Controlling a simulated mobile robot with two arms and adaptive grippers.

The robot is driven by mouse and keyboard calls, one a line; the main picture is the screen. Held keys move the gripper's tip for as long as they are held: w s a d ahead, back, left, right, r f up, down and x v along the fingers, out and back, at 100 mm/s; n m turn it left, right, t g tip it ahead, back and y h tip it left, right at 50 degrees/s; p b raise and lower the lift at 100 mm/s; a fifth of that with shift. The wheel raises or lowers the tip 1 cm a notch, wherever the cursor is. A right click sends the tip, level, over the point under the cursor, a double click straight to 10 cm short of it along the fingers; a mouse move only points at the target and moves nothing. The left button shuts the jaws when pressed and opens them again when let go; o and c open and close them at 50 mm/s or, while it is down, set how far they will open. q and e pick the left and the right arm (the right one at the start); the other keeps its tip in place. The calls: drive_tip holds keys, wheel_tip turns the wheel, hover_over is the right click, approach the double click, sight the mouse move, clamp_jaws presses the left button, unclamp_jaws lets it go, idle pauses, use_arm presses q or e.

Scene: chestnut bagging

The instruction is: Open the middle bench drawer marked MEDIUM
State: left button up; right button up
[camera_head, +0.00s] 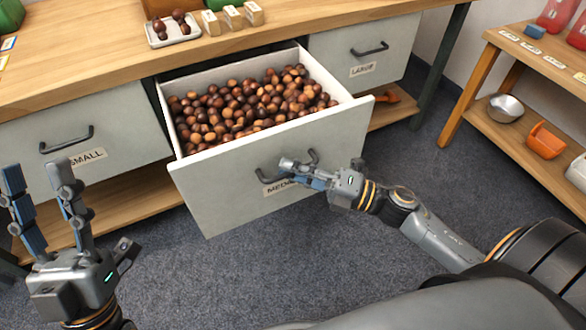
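The middle drawer (235,195), marked MEDIUM, is pulled well out of the bench. It is filled with brown chestnuts (245,105). Its label (277,190) is partly covered by my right gripper. My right gripper (290,172) is at the dark handle (313,157) on the drawer front, with its fingers at the handle bar. The fingers look closed around the bar, though part of the grip is hidden. My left gripper (40,195) is at the lower left, its fingers pointing up and spread apart, empty, in front of the SMALL drawer.
The SMALL drawer (115,130) at left and the LARGE drawer (395,50) at right are shut. A white tray (160,38) with chestnuts stands on the bench top (80,45). A wooden shelf unit (490,118) with a metal bowl (505,108) and an orange scoop (545,141) is at right.

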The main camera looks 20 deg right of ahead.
drive_tip(key=v, duration=1.2)
